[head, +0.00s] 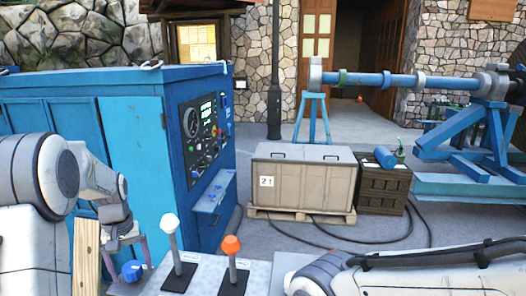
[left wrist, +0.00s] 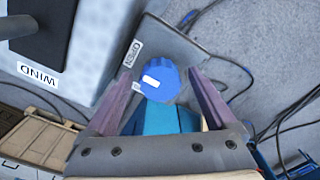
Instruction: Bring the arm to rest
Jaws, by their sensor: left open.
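My left gripper (head: 128,250) hangs at the lower left of the head view, beside the control panel's left end. Its purple fingers are open. In the left wrist view the open gripper (left wrist: 160,80) has a round blue knob (left wrist: 160,84) with a white mark between and beyond its fingertips, with gaps on both sides. The blue knob also shows in the head view (head: 132,271), just below the fingers. A label reading OPEN (left wrist: 131,54) is next to it. My right gripper is not in view; a pale arm crosses the lower right of the head view.
The grey panel (head: 205,280) carries a white-topped lever (head: 172,245) and an orange-topped lever (head: 233,262). A blue machine cabinet (head: 133,120) stands behind. A beige crate (head: 303,178), a dark crate (head: 382,190) and cables lie beyond. A blue reel stand (head: 480,135) is at the right.

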